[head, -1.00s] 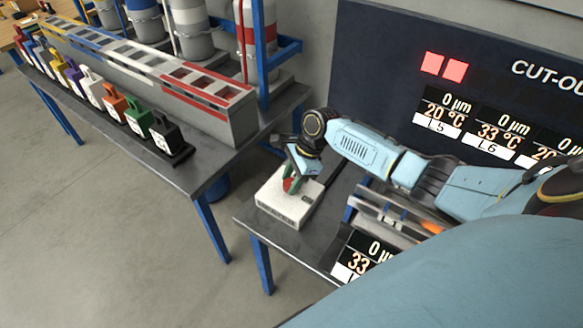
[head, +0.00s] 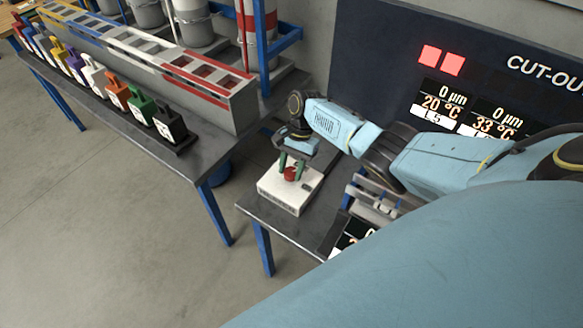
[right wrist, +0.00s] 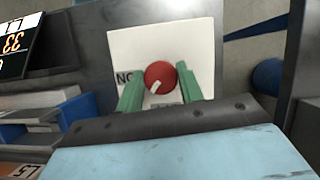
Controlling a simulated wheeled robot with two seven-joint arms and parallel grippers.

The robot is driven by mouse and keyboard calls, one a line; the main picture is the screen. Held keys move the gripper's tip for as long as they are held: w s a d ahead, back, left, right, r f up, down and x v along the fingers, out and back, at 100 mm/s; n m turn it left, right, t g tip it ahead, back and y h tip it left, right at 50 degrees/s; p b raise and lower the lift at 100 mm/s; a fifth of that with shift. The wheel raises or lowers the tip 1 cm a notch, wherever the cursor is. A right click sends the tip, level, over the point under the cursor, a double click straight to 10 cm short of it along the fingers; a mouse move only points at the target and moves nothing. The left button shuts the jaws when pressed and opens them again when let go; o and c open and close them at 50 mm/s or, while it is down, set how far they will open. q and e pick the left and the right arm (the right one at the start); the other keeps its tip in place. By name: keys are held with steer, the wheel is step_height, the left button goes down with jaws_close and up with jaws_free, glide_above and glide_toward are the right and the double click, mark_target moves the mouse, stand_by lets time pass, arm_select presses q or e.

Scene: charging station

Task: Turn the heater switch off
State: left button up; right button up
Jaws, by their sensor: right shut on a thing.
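The heater is a white box (head: 285,197) on the small dark table, with a round red switch knob (head: 290,173) on its top. In the right wrist view the red knob (right wrist: 160,75) has a pale mark pointing to its lower left. Lettering reading "NO" shows at its left, and more lettering below is partly hidden. My right gripper (head: 292,169) stands over the box with its green fingers on either side of the knob. It is shut on the knob, as the right wrist view also shows (right wrist: 158,82). My left gripper is not in view.
A dark display panel (head: 385,60) stands behind my right arm. A longer table (head: 215,155) at the left bears a grey rack (head: 235,108) and a row of coloured blocks. Grey floor (head: 110,210) is clear at the front left.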

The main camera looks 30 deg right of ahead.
steer(key=n+g+h+b, duration=0.1)
steer(key=n, duration=0.3)
steer(key=shift+a+n, duration=0.1)
steer(key=shift+n, duration=0.2)
steer(key=shift+w+n+g+h+b, duration=0.1)
steer(key=shift+n+g+h+b, duration=0.4)
steer(key=shift+n, duration=1.1)
steer(key=o, duration=1)
steer(key=shift+r, duration=0.15)
steer(key=v, duration=1.3)
steer(key=shift+a, duration=0.2)
steer(key=shift+r, duration=0.1)
